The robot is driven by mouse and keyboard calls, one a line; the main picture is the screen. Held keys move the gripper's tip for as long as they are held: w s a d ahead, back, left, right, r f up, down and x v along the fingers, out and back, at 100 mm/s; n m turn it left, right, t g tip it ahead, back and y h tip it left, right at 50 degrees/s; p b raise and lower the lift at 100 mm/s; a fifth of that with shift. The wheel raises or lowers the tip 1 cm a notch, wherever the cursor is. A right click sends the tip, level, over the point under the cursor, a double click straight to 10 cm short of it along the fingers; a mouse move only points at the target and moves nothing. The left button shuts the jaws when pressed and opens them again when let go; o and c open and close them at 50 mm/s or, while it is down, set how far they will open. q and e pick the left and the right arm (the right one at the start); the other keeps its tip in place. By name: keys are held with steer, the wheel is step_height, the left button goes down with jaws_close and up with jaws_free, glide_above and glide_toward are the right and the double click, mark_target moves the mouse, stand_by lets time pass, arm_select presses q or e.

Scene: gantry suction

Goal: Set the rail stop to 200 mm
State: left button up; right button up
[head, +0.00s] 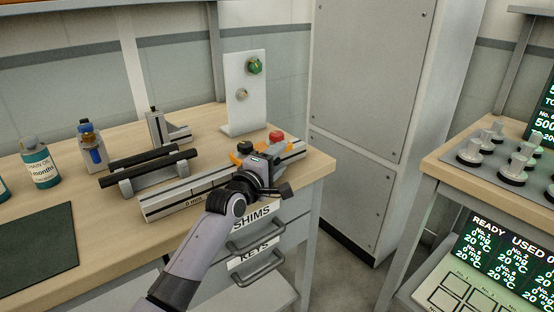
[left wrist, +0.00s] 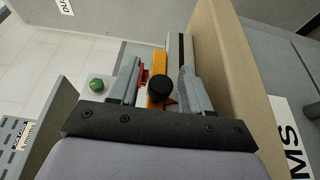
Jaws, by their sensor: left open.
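The measuring rail (head: 165,202) lies along the front edge of the wooden bench, with a "0 mm" mark near its left end. The orange rail stop (head: 235,158) with a black knob (head: 244,147) sits on the right part of the rail. My left gripper (head: 258,157) is over the rail at the stop and partly hides it. In the left wrist view, the open fingers of my left gripper (left wrist: 161,80) stand on either side of the orange stop (left wrist: 157,64) and its black knob (left wrist: 158,89). I cannot tell whether they touch it. The stop's reading is not legible.
A red knob (head: 277,136) stands near the rail's right end. Behind are a white panel (head: 240,110) with a green button, a black-barred stand (head: 150,170) and bottles (head: 40,165). Drawers with handles (head: 258,268) lie below the bench front.

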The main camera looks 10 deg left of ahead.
arm_select(q)
steer(key=v, duration=0.5)
steer(key=shift+s+p, duration=0.2)
steer(key=shift+p, duration=0.15)
steer(key=shift+v, duration=0.8)
arm_select(e)
steer(key=shift+d+r, duration=0.2)
steer(key=shift+d, duration=0.05)
arm_select(q)
steer(key=shift+s, duration=0.1)
arm_select(e)
steer(key=shift+a, duration=0.15)
